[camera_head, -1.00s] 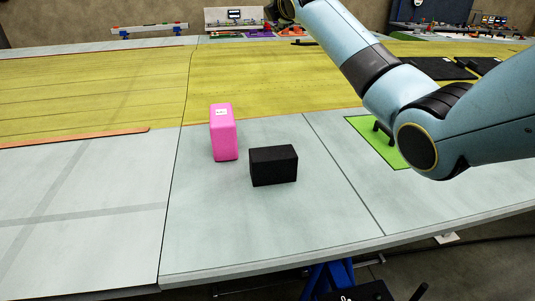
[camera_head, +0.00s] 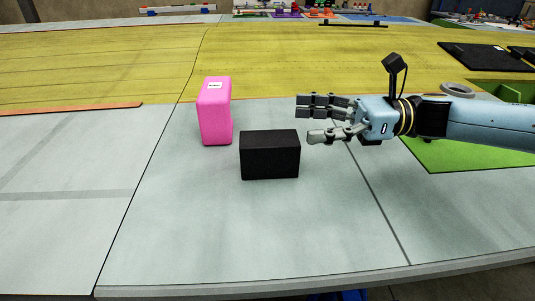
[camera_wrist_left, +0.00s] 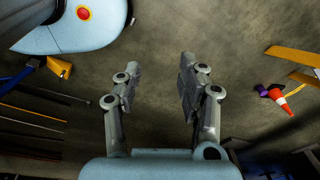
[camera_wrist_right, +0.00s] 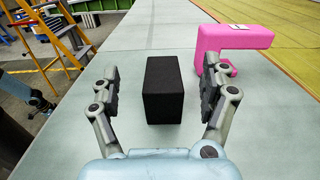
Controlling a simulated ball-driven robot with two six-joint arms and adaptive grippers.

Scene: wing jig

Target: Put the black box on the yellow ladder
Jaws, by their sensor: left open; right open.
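The black box (camera_head: 270,155) lies on the grey table surface. My right gripper (camera_head: 303,121) is open and empty just to its right in the head view, fingers pointing at it. In the right wrist view the black box (camera_wrist_right: 165,90) shows between the two open fingers, ahead of them with clear gaps at its sides. The yellow ladder (camera_wrist_right: 72,45) stands beyond the table's edge at upper left of the right wrist view; its lower part is partly hidden. My left gripper (camera_wrist_left: 155,72) is open and empty above the floor, away from the table.
A pink block (camera_head: 214,112) stands close behind and left of the black box; it also shows in the right wrist view (camera_wrist_right: 235,40). A green mat (camera_head: 460,155) lies under my right arm. The table front is clear. A traffic cone (camera_wrist_left: 278,97) is on the floor.

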